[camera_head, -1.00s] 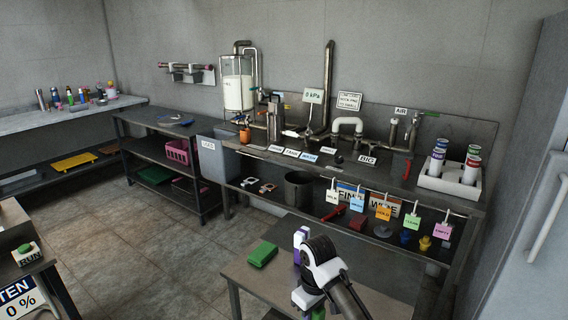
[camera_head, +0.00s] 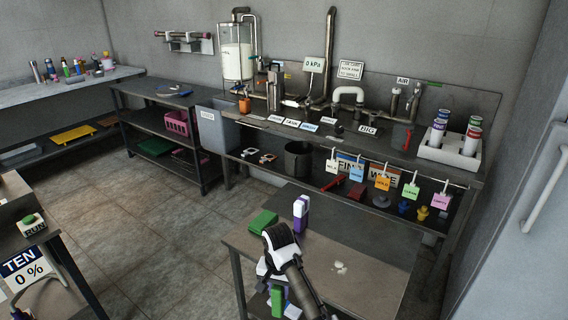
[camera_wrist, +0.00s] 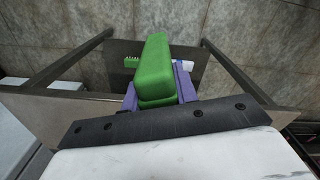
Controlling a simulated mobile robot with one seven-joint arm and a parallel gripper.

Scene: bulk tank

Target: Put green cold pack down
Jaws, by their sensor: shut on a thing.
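The green cold pack appears to be the long green block (camera_wrist: 155,70) held between purple finger pads in the wrist view. My gripper (camera_wrist: 158,90) is shut on it, and the pack extends away from the wrist. In the head view, a green piece (camera_head: 277,300) shows at my gripper (camera_head: 272,290), by the front left edge of the near table (camera_head: 375,262). My wrist and arm partly hide it there. I cannot tell whether the pack touches any surface. Another green block (camera_head: 263,222) lies flat at this table's back left corner.
A white and purple bottle (camera_head: 301,213) stands near that green block. Small white bits (camera_head: 340,267) lie on the table, whose right part is otherwise clear. In the wrist view, a small green bristled thing (camera_wrist: 132,62) and a white piece (camera_wrist: 183,68) lie beyond the pack.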

